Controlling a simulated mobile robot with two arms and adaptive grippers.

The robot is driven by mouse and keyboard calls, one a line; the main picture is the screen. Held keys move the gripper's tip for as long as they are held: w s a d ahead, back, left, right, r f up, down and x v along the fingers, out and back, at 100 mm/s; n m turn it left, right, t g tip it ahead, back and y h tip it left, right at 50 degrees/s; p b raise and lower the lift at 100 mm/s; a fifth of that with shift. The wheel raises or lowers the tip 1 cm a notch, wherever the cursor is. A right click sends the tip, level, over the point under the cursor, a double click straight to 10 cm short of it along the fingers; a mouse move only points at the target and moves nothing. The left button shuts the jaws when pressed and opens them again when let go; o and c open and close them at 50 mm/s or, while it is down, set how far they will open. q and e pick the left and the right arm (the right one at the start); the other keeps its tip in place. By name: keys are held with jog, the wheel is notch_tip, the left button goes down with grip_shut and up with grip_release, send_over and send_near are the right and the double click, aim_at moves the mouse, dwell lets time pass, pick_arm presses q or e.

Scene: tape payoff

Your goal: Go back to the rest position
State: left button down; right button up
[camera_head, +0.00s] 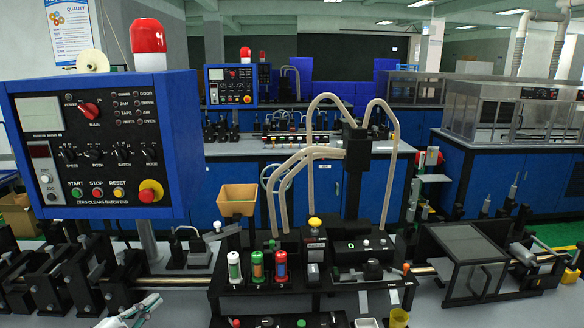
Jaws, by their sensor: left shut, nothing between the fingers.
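My left gripper (148,303) shows at the bottom left edge of the head view, low in front of the black bench fixtures. Its pale fingers point up and to the right. They are shut with nothing between them, and it touches no object that I can see. Most of my left arm is out of the picture. My right gripper is not in view.
A blue control panel (100,185) with buttons stands at the left. Three capped bottles (257,266), white, green and red, stand in a black rack. A tan hopper (237,199) and beige hoses (273,210) rise mid-bench. A clear-sided box (466,258) is at right.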

pick_arm(q)
jog(key=s+d+f+n+g+y, duration=0.1)
jog(key=s+f+n+y, duration=0.1)
jog(key=s+f+n, duration=0.1)
jog(key=s+d+f+n+g+y, duration=0.1)
jog(key=s+d+f+n+y, duration=0.1)
jog(key=s+f+n, duration=0.1)
jog(key=s+d+f+n+g+y, duration=0.2)
jog(key=s+f+n+y, duration=0.1)
jog(key=s+f+n, duration=0.1)
jog(key=shift+s+f, duration=0.7)
jog(key=shift+f, duration=0.3)
jog(key=s+d+f+n+g, duration=0.25)
jog(key=s+g, duration=0.25)
jog(key=s, duration=0.6)
jog(key=s+d+f+n+g, duration=0.2)
jog(key=s+d+g, duration=0.15)
jog(key=s, duration=0.65)
notch_tip(320, 180, down, 26)
jog(key=s+r+g, duration=0.1)
jog(key=g, duration=0.1)
jog(key=s+a+f, duration=0.1)
jog(key=s+f, duration=0.7)
jog(key=f, duration=0.1)
jog(key=s+a+f+g, duration=0.1)
jog(key=s+a+f, duration=0.1)
jog(key=s+f, duration=0.6)
jog(key=shift+s+a+f, duration=0.3)
jog(key=shift+s+f, duration=0.05)
jog(key=shift+s, duration=0.15)
